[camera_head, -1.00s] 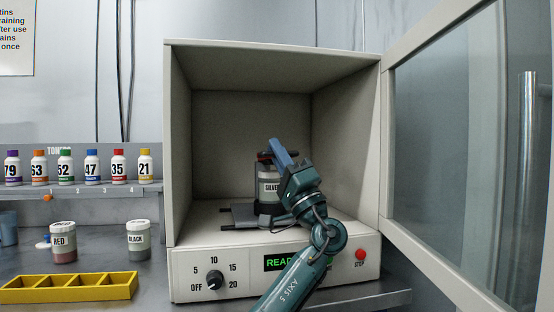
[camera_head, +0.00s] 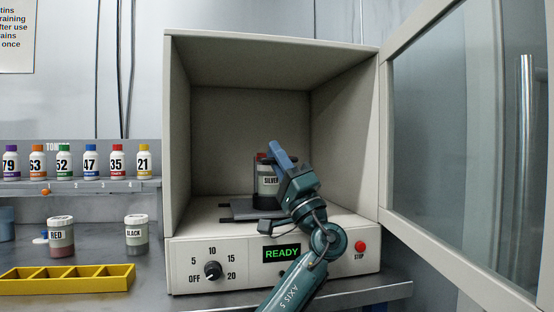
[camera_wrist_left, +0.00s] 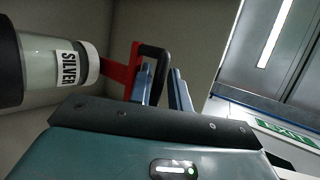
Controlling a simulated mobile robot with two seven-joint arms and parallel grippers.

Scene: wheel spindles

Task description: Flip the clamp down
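The tin marked SILVER (camera_head: 267,183) stands upright inside the open cabinet, on a dark base plate (camera_head: 240,209). The clamp's red part (camera_head: 261,157) shows at the top of the tin. In the left wrist view the clamp shows as a red bar (camera_wrist_left: 120,74) with a black looped handle (camera_wrist_left: 154,51), just right of the tin (camera_wrist_left: 55,68). My right gripper is out of view.
The cabinet's glass door (camera_head: 455,150) stands open at the right. Its front panel has a dial (camera_head: 213,270), a READY display (camera_head: 282,253) and a red stop button (camera_head: 360,246). RED (camera_head: 60,237) and BLACK (camera_head: 136,236) tins and a yellow tray (camera_head: 66,279) are at the left.

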